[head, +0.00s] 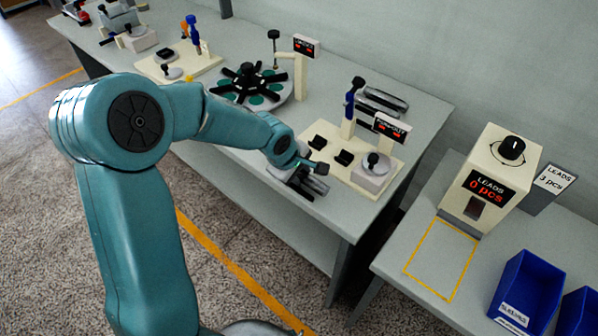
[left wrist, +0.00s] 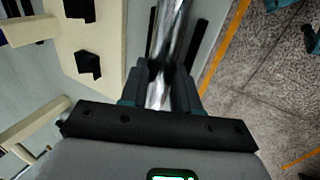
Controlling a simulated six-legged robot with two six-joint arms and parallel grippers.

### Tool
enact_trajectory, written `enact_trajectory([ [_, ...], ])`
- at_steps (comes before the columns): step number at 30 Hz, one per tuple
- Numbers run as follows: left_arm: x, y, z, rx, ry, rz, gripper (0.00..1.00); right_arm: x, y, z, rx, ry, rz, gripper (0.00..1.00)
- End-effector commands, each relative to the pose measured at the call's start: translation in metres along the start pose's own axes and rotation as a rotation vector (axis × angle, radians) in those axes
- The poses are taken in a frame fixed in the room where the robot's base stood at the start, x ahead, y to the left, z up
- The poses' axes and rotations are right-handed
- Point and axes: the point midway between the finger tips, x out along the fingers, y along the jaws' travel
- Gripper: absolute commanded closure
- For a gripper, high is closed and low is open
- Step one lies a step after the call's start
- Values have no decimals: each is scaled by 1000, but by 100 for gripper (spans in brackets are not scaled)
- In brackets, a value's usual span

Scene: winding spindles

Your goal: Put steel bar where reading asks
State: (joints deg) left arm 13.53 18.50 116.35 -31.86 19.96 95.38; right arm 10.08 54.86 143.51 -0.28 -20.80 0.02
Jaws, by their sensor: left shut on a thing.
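My left gripper (head: 316,166) reaches down at the table's front edge. In the left wrist view its fingers (left wrist: 162,72) are shut on a shiny steel bar (left wrist: 170,36), which runs lengthwise away between them. Dark strips lie on both sides of the bar; I cannot tell if it still touches its support. Right beside stands the cream run-out fixture (head: 362,182) with two black V-blocks (head: 344,158), a blue-topped post (head: 352,100) and a display (head: 391,127) whose red reading is too small to read. My right gripper is not in view.
Grey metal pieces lie in a holder (head: 382,101) behind the fixture. A round black-armed turntable (head: 248,84) stands left. On the right table are a cream "LEADS" box (head: 488,183) reading 0 pcs, a yellow-outlined free area (head: 441,258) and blue bins (head: 527,290).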

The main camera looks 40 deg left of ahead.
Motion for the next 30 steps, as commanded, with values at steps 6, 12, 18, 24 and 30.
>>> enact_trajectory([
  [6, 1, 0, 0, 0, 1, 3, 100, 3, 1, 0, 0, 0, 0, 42],
  [12, 2, 0, 0, 0, 1, 1, 40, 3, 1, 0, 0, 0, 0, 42],
  [18, 3, -4, 0, 0, -1, -9, 40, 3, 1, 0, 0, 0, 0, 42],
  [24, 4, -5, 0, 0, -1, -11, 40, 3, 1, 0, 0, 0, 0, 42],
  [30, -7, -5, 0, -2, 0, -10, 40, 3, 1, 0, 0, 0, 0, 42],
])
